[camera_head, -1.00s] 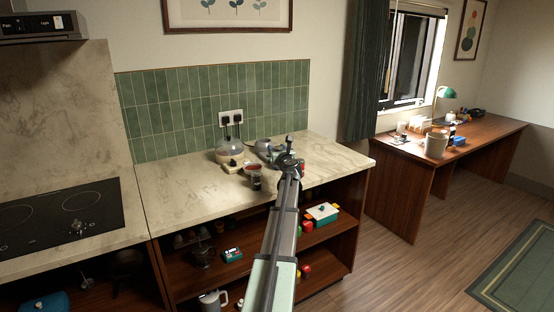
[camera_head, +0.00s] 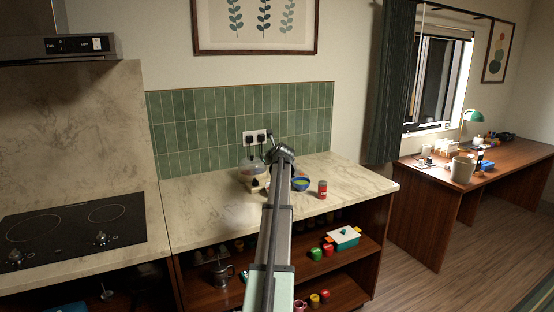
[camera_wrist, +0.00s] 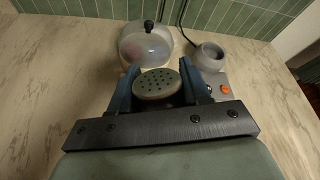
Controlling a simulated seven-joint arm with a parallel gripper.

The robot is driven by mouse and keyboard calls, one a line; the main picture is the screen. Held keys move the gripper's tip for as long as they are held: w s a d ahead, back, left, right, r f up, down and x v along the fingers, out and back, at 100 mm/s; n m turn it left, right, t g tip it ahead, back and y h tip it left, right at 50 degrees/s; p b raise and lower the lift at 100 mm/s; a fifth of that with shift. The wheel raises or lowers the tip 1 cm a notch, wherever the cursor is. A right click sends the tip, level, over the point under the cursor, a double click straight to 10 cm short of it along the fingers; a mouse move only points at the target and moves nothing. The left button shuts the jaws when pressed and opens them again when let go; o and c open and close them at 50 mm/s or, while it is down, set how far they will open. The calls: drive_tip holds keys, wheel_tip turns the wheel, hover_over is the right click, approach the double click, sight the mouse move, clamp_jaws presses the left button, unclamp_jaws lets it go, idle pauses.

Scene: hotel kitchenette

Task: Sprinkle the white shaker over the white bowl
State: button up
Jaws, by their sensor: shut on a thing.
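My gripper (camera_wrist: 158,88) is shut on the shaker (camera_wrist: 157,83), whose round pale grey top with several dark holes faces the wrist camera. Its body is hidden below the top. In the head view my gripper (camera_head: 281,154) is above the back part of the marble counter, and the shaker cannot be made out there. I cannot make out a white bowl in either view; my arm covers part of the counter. A blue bowl (camera_head: 301,185) with something green in it stands on the counter, right of my arm.
A red can (camera_head: 322,188) stands right of the blue bowl. Green tiles (camera_head: 205,120) back the counter.

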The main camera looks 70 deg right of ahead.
drive_tip(key=s+d+f+g, duration=0.2)
drive_tip(key=s+f+g, duration=0.3)
drive_tip(key=shift+s+d+f, duration=0.2)
drive_tip(key=shift+s+f, duration=0.15)
drive_tip(key=shift+s, duration=0.05)
drive_tip(key=f+g, duration=0.1)
drive_tip(key=n+g+y, duration=0.1)
drive_tip(key=g, duration=0.1)
drive_tip(key=w+f+n+g+y, duration=0.1)
drive_tip(key=shift+d+f, duration=0.2)
drive_tip(key=shift+f, duration=0.15)
wheel_tip(320, 180, down, 2)
drive_tip(key=n+g+y, duration=0.1)
drive_tip(key=n+g, duration=0.1)
drive_tip(key=g, duration=0.1)
drive_tip(key=shift+w+g, duration=0.15)
drive_tip(key=shift+g, duration=0.15)
drive_tip(key=shift+f+n+g, duration=0.6)
drive_tip(key=shift+g, duration=0.4)
